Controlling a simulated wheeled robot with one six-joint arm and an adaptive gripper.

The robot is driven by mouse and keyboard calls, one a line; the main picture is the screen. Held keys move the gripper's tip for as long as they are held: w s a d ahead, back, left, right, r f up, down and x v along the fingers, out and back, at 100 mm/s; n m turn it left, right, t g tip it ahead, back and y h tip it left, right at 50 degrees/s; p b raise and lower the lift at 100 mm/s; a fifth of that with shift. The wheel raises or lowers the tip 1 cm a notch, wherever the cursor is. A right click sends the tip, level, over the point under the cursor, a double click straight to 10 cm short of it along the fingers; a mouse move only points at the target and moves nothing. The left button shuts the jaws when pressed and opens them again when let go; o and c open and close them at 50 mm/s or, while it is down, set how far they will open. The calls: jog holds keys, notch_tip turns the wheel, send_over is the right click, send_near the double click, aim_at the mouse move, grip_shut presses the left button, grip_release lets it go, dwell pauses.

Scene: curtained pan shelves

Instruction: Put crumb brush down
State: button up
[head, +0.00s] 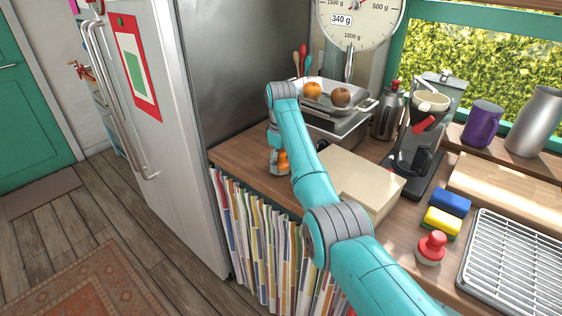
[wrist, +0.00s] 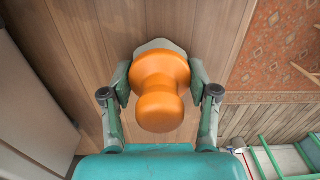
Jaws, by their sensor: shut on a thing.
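My gripper (wrist: 159,80) is shut on the crumb brush (wrist: 160,105), with a finger on each side of it. In the wrist view the brush shows a round orange knob, and a pale grey edge of its base shows beyond the knob. In the head view the orange of the brush (head: 283,163) shows beside my gripper (head: 276,155), low over the left end of the wooden counter (head: 240,152), next to the fridge. My arm hides part of this spot. I cannot tell whether the brush touches the counter.
A cream box (head: 358,180) lies right of my arm. Behind it stand a scale (head: 338,122) with a pan of round fruit and a coffee machine (head: 418,150). Sponges (head: 446,212), a red-knobbed object (head: 432,247) and a rack (head: 515,265) are farther right. The fridge (head: 165,130) borders the counter's left.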

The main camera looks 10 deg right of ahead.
jog(key=shift+f, duration=0.25)
dwell(0.4)
jog(key=o, duration=1.2)
notch_tip(320, 180, up, 7)
jog(key=shift+r, duration=0.2)
grip_shut()
dwell(1.0)
